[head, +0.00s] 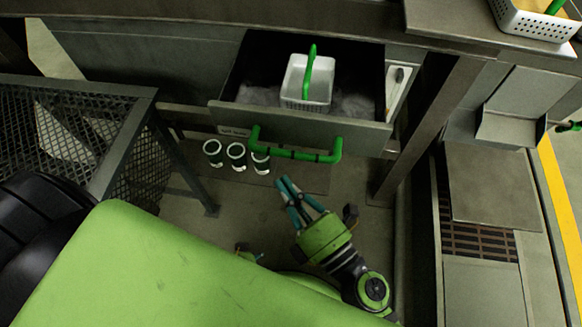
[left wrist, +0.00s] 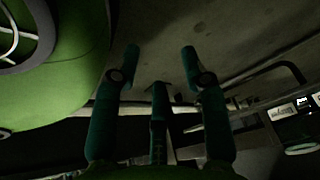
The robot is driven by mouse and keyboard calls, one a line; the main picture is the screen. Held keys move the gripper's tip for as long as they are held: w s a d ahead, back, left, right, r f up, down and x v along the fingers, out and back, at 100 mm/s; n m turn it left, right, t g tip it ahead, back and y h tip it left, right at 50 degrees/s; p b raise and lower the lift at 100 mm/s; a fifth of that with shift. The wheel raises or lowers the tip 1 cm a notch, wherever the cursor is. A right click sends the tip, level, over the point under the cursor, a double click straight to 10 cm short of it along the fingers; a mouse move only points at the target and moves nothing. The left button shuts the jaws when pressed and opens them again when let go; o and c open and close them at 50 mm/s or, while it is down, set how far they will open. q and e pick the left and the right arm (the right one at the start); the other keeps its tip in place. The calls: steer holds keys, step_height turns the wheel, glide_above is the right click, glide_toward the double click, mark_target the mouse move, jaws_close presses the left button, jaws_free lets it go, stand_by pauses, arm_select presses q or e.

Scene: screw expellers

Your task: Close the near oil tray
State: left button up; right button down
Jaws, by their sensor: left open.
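The oil tray (head: 300,127) is a grey drawer pulled out from the cabinet, with a green bar handle (head: 296,155) across its front. A white basket (head: 306,82) with an upright green handle sits inside the tray. My right gripper (head: 289,182) is just below and in front of the tray handle in the head view, apart from it.
Several white-rimmed dark cylinders (head: 236,155) stand below the tray's left side. A mesh-topped metal frame (head: 75,125) is at left. A grey post (head: 425,125) stands right of the tray. Another white basket (head: 537,22) is at top right. Bare floor lies before the tray.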

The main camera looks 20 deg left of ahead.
arm_select(q)
steer(key=shift+s, duration=0.8)
arm_select(e)
steer(key=shift+w+a+r, duration=0.1)
steer(key=shift+w+a, duration=0.05)
steer(key=shift+w, duration=0.5)
steer(key=shift+w+a+r, duration=0.1)
steer(key=shift+w, duration=0.55)
